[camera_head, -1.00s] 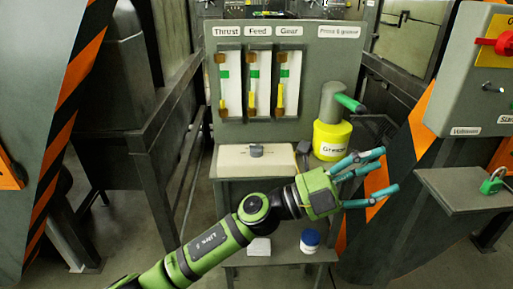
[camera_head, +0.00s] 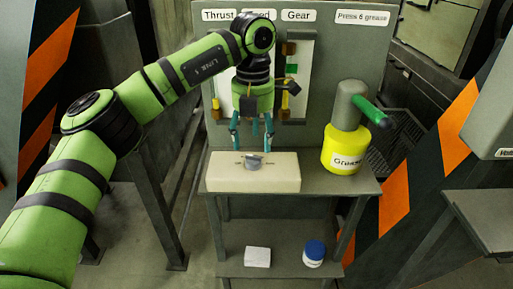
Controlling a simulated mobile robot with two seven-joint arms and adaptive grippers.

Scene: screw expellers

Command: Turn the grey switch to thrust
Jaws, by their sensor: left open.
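The grey switch (camera_head: 253,162) is a small round knob on top of a cream box (camera_head: 253,181) on the grey stand. Small marks beside the knob are too small to read. My left gripper (camera_head: 252,146) points down just above and behind the knob, its teal fingers apart and empty. Whether a finger touches the knob I cannot tell. The panel behind carries a "Thrust" label (camera_head: 219,15), partly covered columns and a "Gear" label (camera_head: 297,15). My right gripper is not in view.
A yellow grease pot (camera_head: 343,150) with a green handle stands right of the box. A white block (camera_head: 257,257) and a blue-lidded jar (camera_head: 314,252) sit on the lower shelf. A striped orange and black panel (camera_head: 455,137) rises at the right.

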